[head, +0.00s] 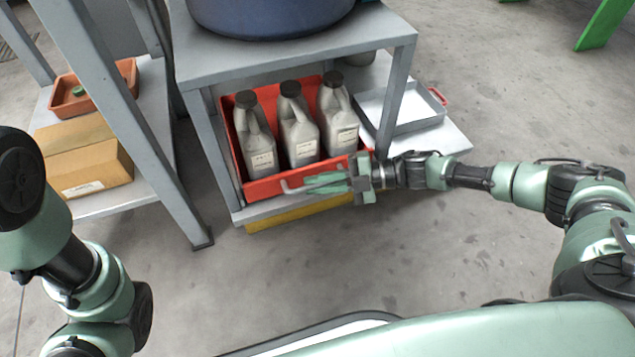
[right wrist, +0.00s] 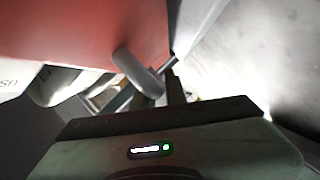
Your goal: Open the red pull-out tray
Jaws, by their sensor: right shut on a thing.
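The red tray (head: 262,188) sits on the lower shelf of a grey metal stand and holds three grey jugs with dark caps (head: 299,125). A grey bar handle (head: 288,188) runs along its front. My right gripper (head: 315,183) reaches in from the right and is shut on this handle, with its green fingers in front of the tray's front wall. In the right wrist view, the red tray wall (right wrist: 85,30) fills the top left, and the curved handle (right wrist: 136,72) meets the fingers. My left arm shows at the left edge, but its gripper is out of view.
A dark blue drum (head: 270,15) stands on top of the stand. A grey metal tray (head: 400,110) lies on the shelf to the right. At left, a shelf holds a cardboard box (head: 85,165) and an orange bin (head: 125,75). The floor in front is clear.

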